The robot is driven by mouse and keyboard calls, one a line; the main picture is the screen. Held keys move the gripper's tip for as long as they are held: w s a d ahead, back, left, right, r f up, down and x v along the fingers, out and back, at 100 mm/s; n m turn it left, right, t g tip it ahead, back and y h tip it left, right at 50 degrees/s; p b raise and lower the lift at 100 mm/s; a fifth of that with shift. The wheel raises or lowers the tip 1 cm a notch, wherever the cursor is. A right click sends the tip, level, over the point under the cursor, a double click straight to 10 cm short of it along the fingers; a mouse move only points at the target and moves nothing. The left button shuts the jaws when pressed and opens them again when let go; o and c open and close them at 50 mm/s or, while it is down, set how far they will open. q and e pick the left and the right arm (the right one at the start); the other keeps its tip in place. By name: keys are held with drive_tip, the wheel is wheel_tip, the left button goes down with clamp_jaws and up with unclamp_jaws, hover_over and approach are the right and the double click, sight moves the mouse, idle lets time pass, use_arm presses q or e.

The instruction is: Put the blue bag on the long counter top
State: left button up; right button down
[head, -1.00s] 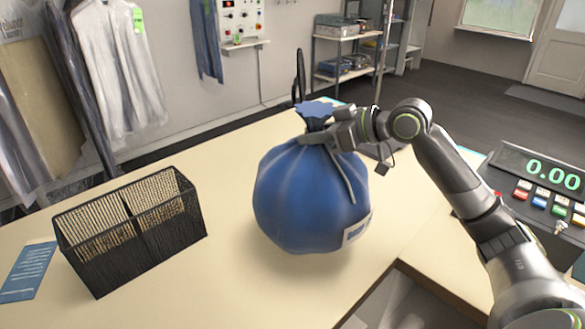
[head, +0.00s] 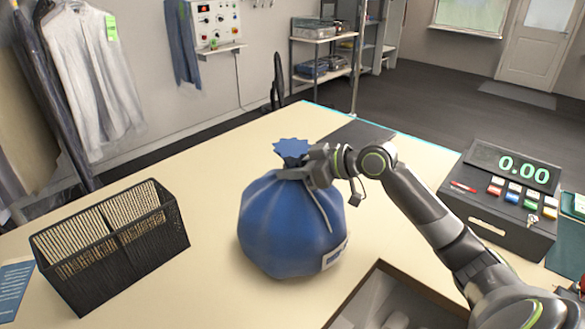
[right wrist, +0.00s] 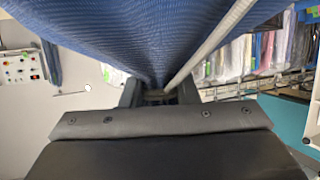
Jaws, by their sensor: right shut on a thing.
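The blue bag (head: 290,228) is a round, full sack with a gathered neck, a drawstring and a white label. My right gripper (head: 305,173) is shut on its neck, just under the ruffled top. The bag hangs upright over the pale long counter top (head: 390,215). Its underside is at or very near the surface; I cannot tell whether it touches. In the right wrist view the bag's blue cloth (right wrist: 100,35) fills the top, with the pale cord beside the gripper (right wrist: 158,96). My left gripper is not in view.
A black wire basket (head: 120,255) stands left of the bag, with a gap between. A cash register (head: 500,200) stands at the right. An open recess (head: 365,295) lies in front of the bag. The counter behind the bag is mostly clear.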

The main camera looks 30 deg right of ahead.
drive_tip(key=c, duration=1.1)
unclamp_jaws()
drive_tip(key=shift+s, duration=0.1)
drive_tip(key=shift+r, duration=0.1)
drive_tip(key=shift+s+d+r, duration=0.1)
drive_tip(key=shift+s+d, duration=0.1)
drive_tip(key=shift+d, duration=0.1)
drive_tip(key=b+v, duration=0.1)
drive_tip(key=v, duration=0.4)
drive_tip(key=shift+s+d, duration=0.1)
drive_tip(key=shift+s, duration=0.1)
drive_tip(key=shift+b+v, duration=0.4)
drive_tip(key=shift+v, duration=1.05)
drive_tip(key=shift+p+v, duration=1)
drive_tip(key=shift+v, duration=0.45)
